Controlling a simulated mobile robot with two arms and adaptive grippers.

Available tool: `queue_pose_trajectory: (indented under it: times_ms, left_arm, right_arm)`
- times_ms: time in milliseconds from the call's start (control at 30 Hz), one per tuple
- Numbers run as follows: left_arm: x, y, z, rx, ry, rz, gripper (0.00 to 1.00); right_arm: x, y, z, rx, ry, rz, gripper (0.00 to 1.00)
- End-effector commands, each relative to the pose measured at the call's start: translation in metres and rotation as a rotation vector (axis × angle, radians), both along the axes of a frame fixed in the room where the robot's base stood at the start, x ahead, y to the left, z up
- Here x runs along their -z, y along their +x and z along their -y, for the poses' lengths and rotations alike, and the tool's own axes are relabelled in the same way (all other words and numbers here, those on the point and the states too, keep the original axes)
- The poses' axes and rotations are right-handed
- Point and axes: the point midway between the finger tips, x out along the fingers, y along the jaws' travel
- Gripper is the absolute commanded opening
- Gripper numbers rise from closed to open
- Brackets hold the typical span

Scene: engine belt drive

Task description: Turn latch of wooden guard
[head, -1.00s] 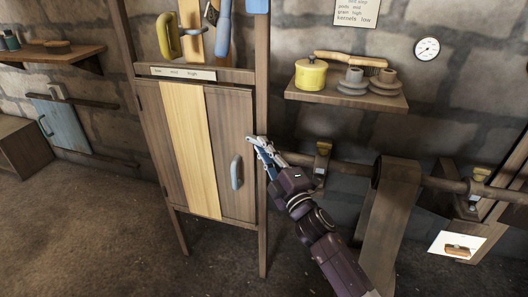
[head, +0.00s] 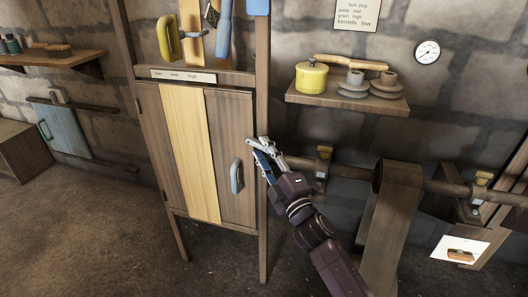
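The wooden guard (head: 233,130) is a tall brown panel with a pale vertical board down its middle, and it looks shut in its upright frame. A blue-grey curved handle (head: 236,176) is upright on its right part. My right gripper (head: 259,147) is at the guard's right edge post, above and right of the handle and apart from it. Its fingers show small and overlap the post, so I cannot tell whether they are open or touching anything. No separate latch can be made out; the gripper may cover it. My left gripper is not in view.
A shelf (head: 347,99) with a yellow pot (head: 311,76) and grey stacked pieces is right of the guard. A horizontal shaft (head: 343,170) with a wide brown belt (head: 391,227) runs behind and right of my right arm. Tools hang above the guard. The floor at left is clear.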

Motion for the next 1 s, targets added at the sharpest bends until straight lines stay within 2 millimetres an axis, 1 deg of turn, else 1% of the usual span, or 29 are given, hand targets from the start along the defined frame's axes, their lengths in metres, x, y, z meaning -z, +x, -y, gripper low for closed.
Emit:
queue_pose_trajectory:
  times_ms: [167,267,367,600,700,833,1000]
  left_arm:
    - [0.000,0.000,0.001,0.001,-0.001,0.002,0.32]
    - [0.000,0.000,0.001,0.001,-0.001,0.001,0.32]
    - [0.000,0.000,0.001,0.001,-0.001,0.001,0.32]
    - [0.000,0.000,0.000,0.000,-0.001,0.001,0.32]
    - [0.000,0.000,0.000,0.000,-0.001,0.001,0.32]
    - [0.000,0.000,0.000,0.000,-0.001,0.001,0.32]
    - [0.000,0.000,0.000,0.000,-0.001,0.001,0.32]
  right_arm:
    - [0.000,-0.001,0.001,0.001,0.000,0.001,0.30]
    - [0.002,-0.007,0.004,0.001,0.000,0.001,0.30]
    - [0.006,-0.019,0.009,0.000,0.000,0.000,0.30]
    - [0.019,-0.062,0.029,-0.001,-0.001,-0.002,0.30]
    - [0.023,-0.078,0.037,0.000,-0.001,-0.002,0.30]
    - [0.028,-0.093,0.044,0.000,0.000,-0.002,0.30]
    - [0.030,-0.103,0.048,0.000,0.000,0.000,0.30]
